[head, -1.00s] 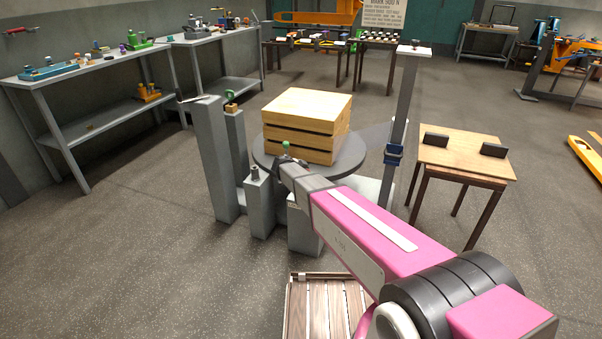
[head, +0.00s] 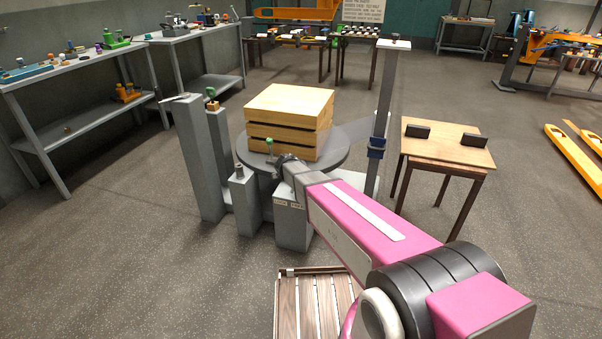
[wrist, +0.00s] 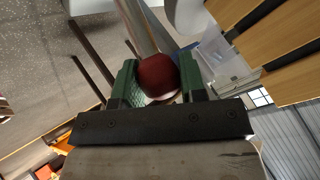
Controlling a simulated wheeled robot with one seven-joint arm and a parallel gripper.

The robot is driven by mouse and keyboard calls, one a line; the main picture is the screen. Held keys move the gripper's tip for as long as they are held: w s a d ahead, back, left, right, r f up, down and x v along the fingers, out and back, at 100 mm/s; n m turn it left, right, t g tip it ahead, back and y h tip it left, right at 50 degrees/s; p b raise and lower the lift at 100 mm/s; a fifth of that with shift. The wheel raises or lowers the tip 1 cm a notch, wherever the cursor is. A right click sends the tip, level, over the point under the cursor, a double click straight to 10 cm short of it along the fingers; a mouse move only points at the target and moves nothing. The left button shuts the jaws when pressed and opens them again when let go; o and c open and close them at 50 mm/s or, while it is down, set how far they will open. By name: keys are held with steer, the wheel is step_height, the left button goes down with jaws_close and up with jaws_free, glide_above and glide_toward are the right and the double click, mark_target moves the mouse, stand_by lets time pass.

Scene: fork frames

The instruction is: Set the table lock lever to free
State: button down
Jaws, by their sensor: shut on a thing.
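In the wrist view my gripper (wrist: 162,86) has its green-padded fingers shut on a dark red ball knob (wrist: 157,74). A pale metal rod (wrist: 137,28) runs from the knob, and I take the two for the lock lever. In the head view my gripper (head: 284,160) is at the front edge of the round grey table (head: 338,160), above a grey pedestal (head: 293,232). Two small labels (head: 289,205) on the pedestal seem to read LOCK at left and FREE at right. My gripper hides the lever in the head view.
A slatted wooden crate (head: 290,108) sits on the round table. Grey posts (head: 200,165) rise at left. A post with a blue collar (head: 376,146) and a wooden table (head: 448,150) stand at right.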

steer(key=shift+d, duration=0.1)
steer(key=c, duration=0.7)
jaws_free()
steer(key=shift+s, duration=0.1)
steer(key=v, duration=1)
steer(key=shift+s+r, duration=0.15)
steer(key=shift+r, duration=0.15)
